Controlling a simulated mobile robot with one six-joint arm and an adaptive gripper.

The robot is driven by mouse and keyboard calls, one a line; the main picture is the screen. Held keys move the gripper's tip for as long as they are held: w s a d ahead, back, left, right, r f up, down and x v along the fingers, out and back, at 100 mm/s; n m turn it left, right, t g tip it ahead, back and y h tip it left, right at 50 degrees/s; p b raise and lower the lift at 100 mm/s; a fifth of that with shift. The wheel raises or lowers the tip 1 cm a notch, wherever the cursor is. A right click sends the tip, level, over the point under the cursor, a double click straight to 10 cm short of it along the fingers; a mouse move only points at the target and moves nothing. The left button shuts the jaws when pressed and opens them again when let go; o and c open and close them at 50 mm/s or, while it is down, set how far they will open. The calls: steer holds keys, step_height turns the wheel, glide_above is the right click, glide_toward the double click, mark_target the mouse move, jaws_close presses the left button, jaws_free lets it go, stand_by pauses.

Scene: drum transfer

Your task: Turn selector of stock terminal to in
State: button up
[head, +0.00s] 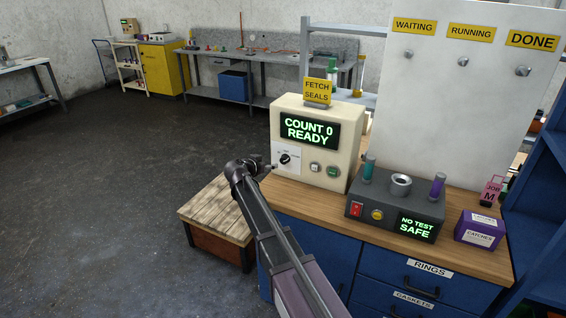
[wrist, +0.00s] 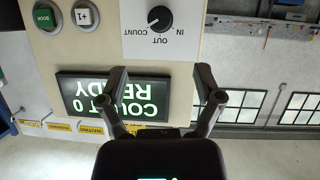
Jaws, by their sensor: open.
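The stock terminal (head: 345,120) is a cream box on the wooden bench top, with a green-lit display reading "COUNT 0 READY". Its selector (head: 285,158) is a black knob on a white plate at the lower left of its front. In the wrist view, which is upside down, the selector (wrist: 160,17) has labels COUNT, OUT and IN. Its white mark appears to point toward COUNT. My gripper (wrist: 160,75) is open and empty, its fingers apart in front of the terminal. In the head view my gripper (head: 268,168) is just left of the selector, not visibly touching it.
A white button (head: 315,168) and a green button (head: 333,171) sit right of the selector. A "FETCH SEALS" sign (head: 317,91) stands on top. A grey test box (head: 395,210) stands to the right. A low wooden-topped crate (head: 215,215) is below left. Floor at left is clear.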

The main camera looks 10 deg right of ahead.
mark_target(283, 161)
steer(key=b+x, duration=0.4)
steer(key=x, duration=0.8)
steer(key=shift+w+d+f+b, duration=0.2)
steer(key=shift+w+b, duration=0.1)
steer(key=shift+b, duration=0.05)
steer(key=c, duration=1.2)
